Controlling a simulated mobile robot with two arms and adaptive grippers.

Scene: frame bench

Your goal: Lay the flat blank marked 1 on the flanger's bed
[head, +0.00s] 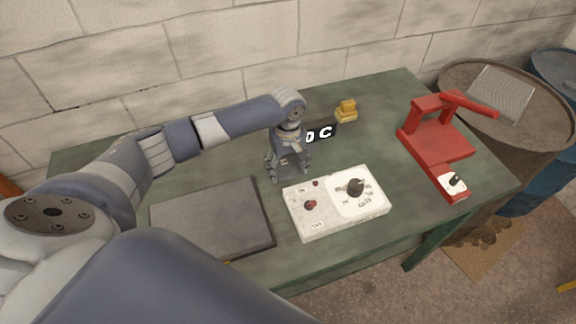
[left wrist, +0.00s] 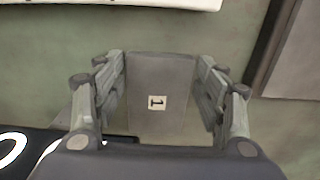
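The flat blank marked 1 (left wrist: 160,75) is a grey rectangular plate with a white label, seen between the fingers of my left gripper in the left wrist view. My left gripper (head: 288,175) points down low over the green bench, between a grey slab and a white control box. Its fingertips lie close along both sides of the blank; I cannot tell whether they press on it. In the head view the gripper largely hides the blank. The red machine (head: 445,145) at the bench's right end, with a lever arm, appears to be the flanger. My right gripper is not in view.
The grey slab (head: 212,218) lies at the front left, and the white control box (head: 312,222) with knobs at the front middle. A black lettered plate (head: 322,133) and a small yellow object (head: 346,112) are behind. Bare bench (head: 385,145) lies left of the red machine.

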